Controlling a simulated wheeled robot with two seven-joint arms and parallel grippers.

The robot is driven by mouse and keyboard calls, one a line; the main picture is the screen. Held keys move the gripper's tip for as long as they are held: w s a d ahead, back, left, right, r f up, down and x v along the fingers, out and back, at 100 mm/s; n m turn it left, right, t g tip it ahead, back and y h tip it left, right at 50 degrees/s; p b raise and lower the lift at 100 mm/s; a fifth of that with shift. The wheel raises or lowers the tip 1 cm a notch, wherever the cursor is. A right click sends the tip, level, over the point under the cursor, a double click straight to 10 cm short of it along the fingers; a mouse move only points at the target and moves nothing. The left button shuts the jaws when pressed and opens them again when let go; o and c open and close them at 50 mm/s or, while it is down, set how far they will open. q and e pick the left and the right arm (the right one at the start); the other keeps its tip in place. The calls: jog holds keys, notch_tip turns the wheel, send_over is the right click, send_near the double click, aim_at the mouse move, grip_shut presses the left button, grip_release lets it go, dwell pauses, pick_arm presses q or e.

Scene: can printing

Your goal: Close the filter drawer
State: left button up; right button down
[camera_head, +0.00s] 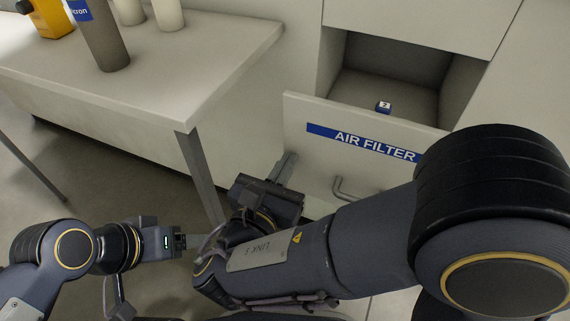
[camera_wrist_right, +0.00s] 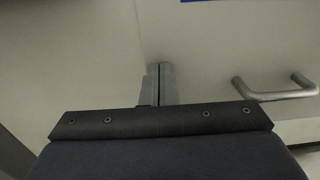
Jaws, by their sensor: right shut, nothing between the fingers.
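The filter drawer (camera_head: 300,112) is open and pulled out from its white cabinet. Its front bears a blue "AIR FILTER" label (camera_head: 360,143) and a bent metal handle (camera_head: 343,189). A small blue item marked with a white square (camera_head: 384,107) lies inside. My right gripper (camera_head: 286,168) is shut and empty, its fingertips at the left part of the drawer front. In the right wrist view the shut fingers (camera_wrist_right: 160,84) point at the drawer front (camera_wrist_right: 215,50), left of the handle (camera_wrist_right: 276,95); contact is hard to tell. My left gripper (camera_head: 195,241) is low at left, its jaws unclear.
A white table (camera_head: 215,60) stands left of the drawer, its leg (camera_head: 200,175) close to my right gripper. On it are a grey cylinder (camera_head: 103,40), pale cylinders (camera_head: 168,14) and a yellow container (camera_head: 50,17). Floor shows between table and drawer.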

jog(key=shift+w, duration=0.1)
jog(key=p+x, duration=0.3)
jog(key=x, duration=1.8)
jog(key=shift+f+p, duration=0.1)
jog(key=shift+p, duration=0.2)
jog(key=shift+w+d, duration=0.1)
jog(key=shift+w, duration=0.05)
jog(key=shift+d+r, duration=0.1)
jog(key=shift+r, duration=0.15)
